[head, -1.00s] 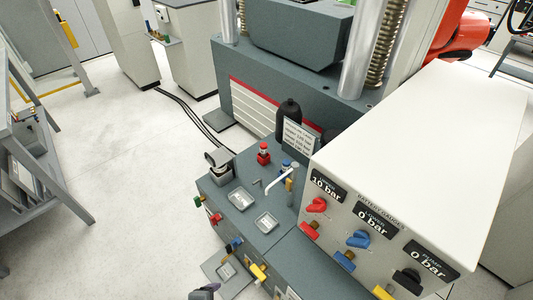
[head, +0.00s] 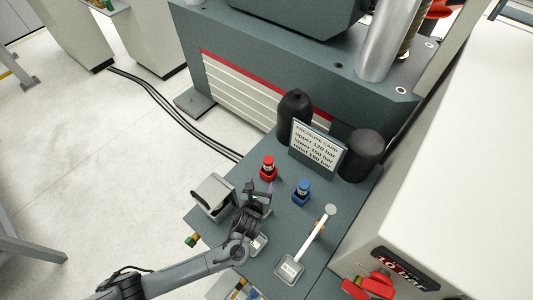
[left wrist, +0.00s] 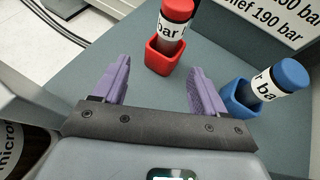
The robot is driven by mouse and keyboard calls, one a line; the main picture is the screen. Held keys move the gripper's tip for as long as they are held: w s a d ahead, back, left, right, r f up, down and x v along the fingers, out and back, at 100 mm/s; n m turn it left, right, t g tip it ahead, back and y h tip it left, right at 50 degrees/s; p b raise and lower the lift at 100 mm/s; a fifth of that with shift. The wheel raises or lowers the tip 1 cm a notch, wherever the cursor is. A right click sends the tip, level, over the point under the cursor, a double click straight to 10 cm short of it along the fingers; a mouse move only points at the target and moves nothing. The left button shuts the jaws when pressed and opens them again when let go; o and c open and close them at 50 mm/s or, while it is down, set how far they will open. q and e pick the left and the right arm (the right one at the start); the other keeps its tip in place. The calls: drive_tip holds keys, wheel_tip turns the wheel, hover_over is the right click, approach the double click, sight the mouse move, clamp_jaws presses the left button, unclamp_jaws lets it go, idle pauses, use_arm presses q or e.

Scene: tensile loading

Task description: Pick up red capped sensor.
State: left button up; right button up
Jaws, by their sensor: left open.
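The red capped sensor (head: 268,165) stands upright in a red square holder on the grey bench top, toward its back edge. In the left wrist view the red capped sensor (left wrist: 173,25) has a white label band and sits in its red holder (left wrist: 164,58). My left gripper (head: 264,189) is just in front of it. In the left wrist view the two purple fingers (left wrist: 158,85) are spread apart with nothing between them, and the red holder lies a little beyond their tips. My right gripper does not show.
A blue capped sensor (head: 302,190) in a blue holder stands close to the right finger. A pressure card (head: 318,146) and two black cylinders stand behind. A grey box-like fixture (head: 213,196) is left of the gripper; a white lever (head: 318,232) is at right.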

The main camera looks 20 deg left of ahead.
sight(268, 168)
use_arm(q)
drive_tip(key=shift+t, duration=0.5)
drive_tip(key=w+b, duration=0.1)
drive_tip(key=w, duration=0.1)
drive_tip(key=w+b, duration=0.1)
drive_tip(key=w, duration=0.1)
drive_tip(key=w+r, duration=0.1)
drive_tip(key=w, duration=0.1)
drive_tip(key=shift+w+d+r+b, duration=0.1)
drive_tip(key=shift+w+b, duration=0.15)
drive_tip(key=shift+b, duration=0.15)
drive_tip(key=shift+w, duration=0.35)
drive_tip(key=shift+w+f+b, duration=0.2)
drive_tip(key=shift+f+b, duration=0.1)
drive_tip(key=shift+f, duration=0.05)
drive_tip(key=shift+w+f, duration=0.2)
drive_tip(key=b+x, duration=0.3)
drive_tip(key=shift+a+f, duration=0.25)
drive_tip(key=shift+w+f, duration=0.15)
drive_tip(key=shift+w, duration=0.55)
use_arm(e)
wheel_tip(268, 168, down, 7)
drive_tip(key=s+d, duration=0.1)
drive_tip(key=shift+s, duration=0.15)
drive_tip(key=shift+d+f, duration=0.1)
